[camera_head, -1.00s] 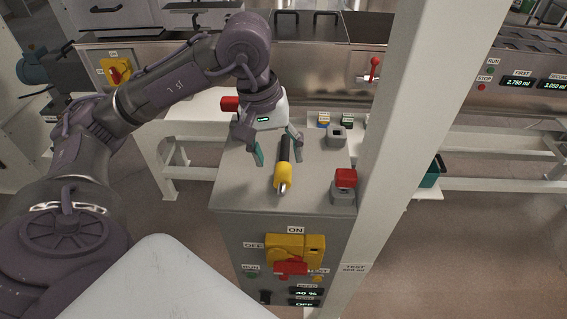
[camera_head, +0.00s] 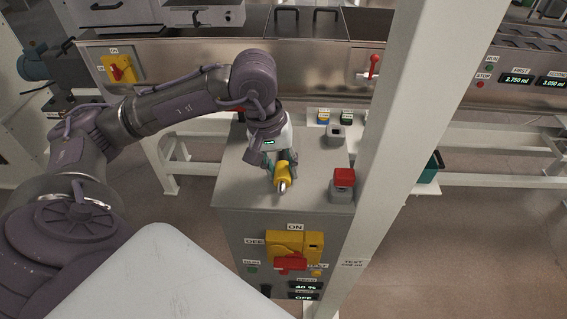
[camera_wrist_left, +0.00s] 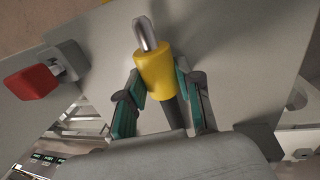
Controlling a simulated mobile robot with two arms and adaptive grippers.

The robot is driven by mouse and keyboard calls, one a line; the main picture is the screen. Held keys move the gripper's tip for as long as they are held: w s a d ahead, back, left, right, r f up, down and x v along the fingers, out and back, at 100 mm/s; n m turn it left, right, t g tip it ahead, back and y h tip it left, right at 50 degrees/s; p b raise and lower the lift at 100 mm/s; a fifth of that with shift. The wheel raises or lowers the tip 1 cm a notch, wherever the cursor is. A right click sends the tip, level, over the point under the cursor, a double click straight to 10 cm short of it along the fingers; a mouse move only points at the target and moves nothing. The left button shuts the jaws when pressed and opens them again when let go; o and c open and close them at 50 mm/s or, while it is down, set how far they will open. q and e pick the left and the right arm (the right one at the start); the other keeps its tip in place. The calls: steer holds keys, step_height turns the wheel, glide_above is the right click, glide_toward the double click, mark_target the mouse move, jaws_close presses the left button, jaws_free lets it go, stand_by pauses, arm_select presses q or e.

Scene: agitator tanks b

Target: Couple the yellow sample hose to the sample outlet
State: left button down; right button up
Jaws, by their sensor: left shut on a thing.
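The yellow sample hose end (camera_head: 283,175), a yellow collar with a metal tip, is on top of the grey cabinet (camera_head: 235,185). My left gripper (camera_head: 281,160) is over it and shut on it from both sides. In the left wrist view the yellow collar (camera_wrist_left: 154,76) sits between the teal-padded fingers of my gripper (camera_wrist_left: 158,90), its metal tip pointing up the picture and a dark hose behind it. A red-handled valve (camera_head: 373,66) is on the steel tank front; I cannot tell if it is the sample outlet. My right gripper is not in view.
A red push button (camera_head: 344,176) on a grey box stands to the right on the cabinet top, with another grey fitting (camera_head: 336,134) behind it. A pale upright post (camera_head: 385,120) rises right of the cabinet. A yellow rotary switch (camera_head: 293,243) is on the cabinet front.

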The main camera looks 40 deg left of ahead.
mark_target(282, 167)
arm_select(q)
steer(key=shift+r, duration=0.2)
step_height(282, 167, up, 10)
steer(key=shift+f+b, duration=0.15)
steer(key=shift+b, duration=0.9)
